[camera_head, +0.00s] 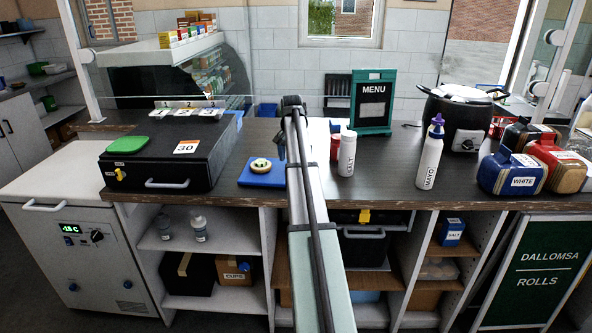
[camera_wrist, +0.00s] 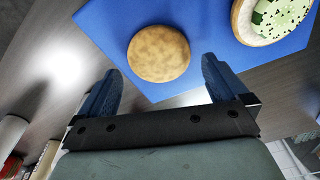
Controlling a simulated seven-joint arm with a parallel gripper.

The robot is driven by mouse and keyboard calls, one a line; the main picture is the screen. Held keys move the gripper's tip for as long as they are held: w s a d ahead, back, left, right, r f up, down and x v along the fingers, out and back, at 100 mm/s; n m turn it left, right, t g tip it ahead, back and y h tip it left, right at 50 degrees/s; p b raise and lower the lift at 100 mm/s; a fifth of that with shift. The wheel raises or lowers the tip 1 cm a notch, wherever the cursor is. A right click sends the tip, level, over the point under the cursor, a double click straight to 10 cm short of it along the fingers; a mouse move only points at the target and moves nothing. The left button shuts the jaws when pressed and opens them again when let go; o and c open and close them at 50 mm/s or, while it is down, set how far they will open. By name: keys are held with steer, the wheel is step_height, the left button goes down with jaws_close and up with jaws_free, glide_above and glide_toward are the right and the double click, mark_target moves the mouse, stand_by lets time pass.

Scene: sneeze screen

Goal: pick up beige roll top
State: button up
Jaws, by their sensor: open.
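The beige roll top (camera_wrist: 158,53) is a round, speckled tan bun on the blue board (camera_wrist: 120,30) in the wrist view. It lies near the board's edge, ahead of and between my fingers. My gripper (camera_wrist: 160,72) is open and empty, with one blue finger on each side and a gap to the roll top. A roll half with green filling (camera_wrist: 272,20) lies on the same board to the right. In the head view the filled half (camera_head: 260,164) shows on the blue board (camera_head: 258,181), but I cannot make out the roll top there; my arm covers part of that area.
A black case (camera_head: 165,160) stands left of the board. A salt shaker (camera_head: 347,155), a mayo bottle (camera_head: 430,155) and a menu sign (camera_head: 373,103) stand to the right. Labelled bread containers (camera_head: 512,172) are at the far right. Counter between the mayo and salt is clear.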

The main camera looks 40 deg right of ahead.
steer(key=f, duration=0.3)
steer(key=shift+d+f, duration=0.1)
steer(key=shift+d, duration=0.1)
steer(key=shift+c, duration=0.3)
steer(key=c, duration=0.8)
